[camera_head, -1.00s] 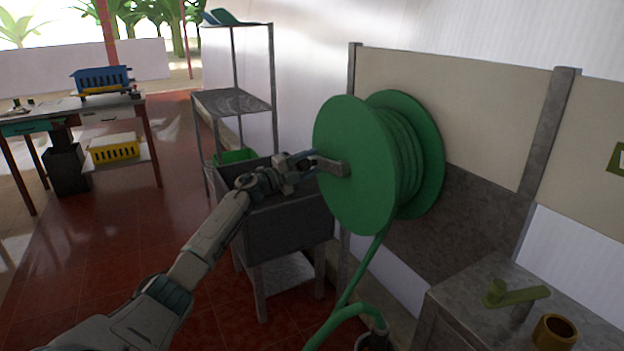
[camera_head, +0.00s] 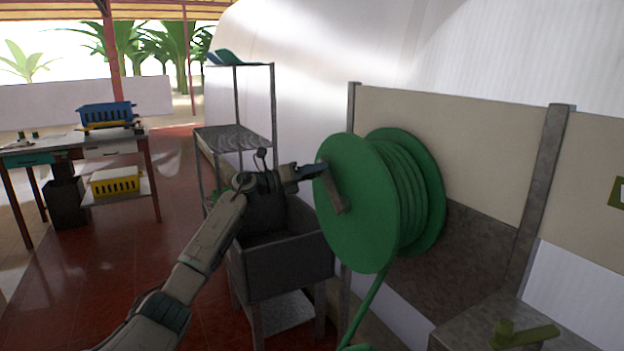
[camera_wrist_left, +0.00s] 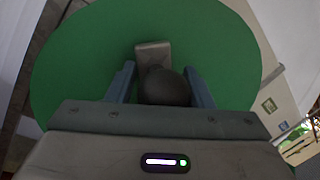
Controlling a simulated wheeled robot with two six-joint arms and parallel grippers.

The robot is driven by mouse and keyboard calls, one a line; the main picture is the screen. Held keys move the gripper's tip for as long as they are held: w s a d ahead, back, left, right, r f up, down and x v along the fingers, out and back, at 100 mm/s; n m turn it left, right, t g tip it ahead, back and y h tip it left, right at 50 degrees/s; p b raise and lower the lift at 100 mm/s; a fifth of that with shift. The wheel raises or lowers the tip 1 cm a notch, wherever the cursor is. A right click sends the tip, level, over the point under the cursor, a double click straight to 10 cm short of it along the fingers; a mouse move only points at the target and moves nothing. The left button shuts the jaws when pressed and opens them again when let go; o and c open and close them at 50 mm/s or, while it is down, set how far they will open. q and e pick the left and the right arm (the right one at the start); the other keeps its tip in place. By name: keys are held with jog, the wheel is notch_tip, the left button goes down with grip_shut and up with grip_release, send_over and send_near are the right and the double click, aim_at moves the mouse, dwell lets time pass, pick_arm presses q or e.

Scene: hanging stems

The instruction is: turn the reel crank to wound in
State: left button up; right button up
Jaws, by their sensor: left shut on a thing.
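The green hose reel (camera_head: 350,220) is mounted on the wall panel, with green hose wound on its drum. Its grey crank arm (camera_head: 334,190) lies on the near face and slants from the lower right up to the left. My left gripper (camera_head: 318,170) is at the crank's upper end, shut on the handle. In the left wrist view the dark round crank knob (camera_wrist_left: 165,87) sits between the two fingers, with the grey crank arm (camera_wrist_left: 153,54) behind it against the green disc. My right gripper is not in view.
A grey sink (camera_head: 285,262) stands below and left of the reel. A metal shelf rack (camera_head: 235,135) is behind it. A worktable (camera_head: 70,150) with a blue crate (camera_head: 106,114) is at the left. A counter with an olive valve handle (camera_head: 525,336) is at the lower right.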

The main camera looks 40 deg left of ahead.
pick_arm(q)
jog(key=d+r+m, duration=0.1)
jog(key=m, duration=0.1)
jog(key=s+d+r+m+g, duration=0.1)
jog(key=d+m, duration=0.1)
jog(key=d+r+m, duration=0.1)
jog(key=m, duration=0.1)
jog(key=shift+s+d, duration=0.2)
jog(key=shift+s, duration=0.2)
jog(key=d+m, duration=0.1)
jog(key=s+d+m, duration=0.1)
jog(key=d+m, duration=0.1)
jog(key=shift+s+r+g, duration=0.15)
jog(key=shift+r+g, duration=0.05)
jog(key=shift+g, duration=0.2)
jog(key=shift+d+f+m, duration=0.15)
jog(key=shift+d+m, duration=0.05)
jog(key=shift+m, duration=0.3)
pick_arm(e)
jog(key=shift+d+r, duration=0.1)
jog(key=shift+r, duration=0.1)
pick_arm(q)
jog(key=shift+f, duration=0.1)
jog(key=o, duration=1.2)
jog(key=shift+s+d, duration=0.1)
jog(key=shift+d+r, duration=0.1)
jog(key=shift+r, duration=0.1)
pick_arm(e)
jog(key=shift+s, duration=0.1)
